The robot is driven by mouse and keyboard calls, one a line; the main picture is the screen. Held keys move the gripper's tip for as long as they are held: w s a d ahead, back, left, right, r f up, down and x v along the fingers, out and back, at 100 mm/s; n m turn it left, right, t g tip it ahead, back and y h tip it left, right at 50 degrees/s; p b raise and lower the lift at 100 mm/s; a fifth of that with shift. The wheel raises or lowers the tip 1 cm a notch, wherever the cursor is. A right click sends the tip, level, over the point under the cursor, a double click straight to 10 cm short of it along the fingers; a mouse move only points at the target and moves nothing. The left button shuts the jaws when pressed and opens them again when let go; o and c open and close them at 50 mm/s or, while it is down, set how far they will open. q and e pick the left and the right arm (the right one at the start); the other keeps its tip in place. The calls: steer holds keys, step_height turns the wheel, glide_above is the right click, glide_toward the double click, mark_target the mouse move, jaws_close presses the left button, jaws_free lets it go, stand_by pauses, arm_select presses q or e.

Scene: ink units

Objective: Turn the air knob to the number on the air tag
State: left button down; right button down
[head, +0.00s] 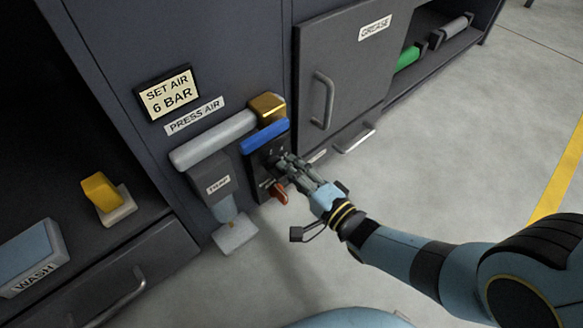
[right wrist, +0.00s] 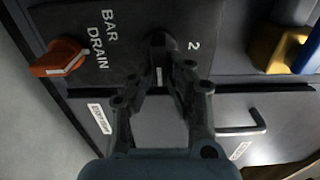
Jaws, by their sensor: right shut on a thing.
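The air tag (head: 168,93) on the dark cabinet front reads "SET AIR 6 BAR". Below it is a dark air panel (head: 257,180) under a blue bar. My right gripper (head: 282,162) is at this panel. In the right wrist view, my right gripper (right wrist: 160,75) is shut on the dark air knob (right wrist: 158,50), one finger on each side. A short white mark shows between the fingers. A "2" is printed right of the knob, and "BAR" stands to its left. The fingers hide the other scale numbers. My left gripper is out of view.
An orange-red drain lever (right wrist: 58,58) sits close beside the knob; it also shows in the head view (head: 279,193). A grey pipe (head: 212,140) and the trap (head: 213,183) are left of the panel. A grease door (head: 345,75) with a handle is to the right.

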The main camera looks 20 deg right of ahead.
stand_by(0.5)
steer(key=c, duration=1.3)
jaws_free()
steer(key=shift+s, duration=0.1)
steer(key=v, duration=0.7)
steer(key=shift+s+d, duration=0.1)
steer(key=shift+s, duration=0.05)
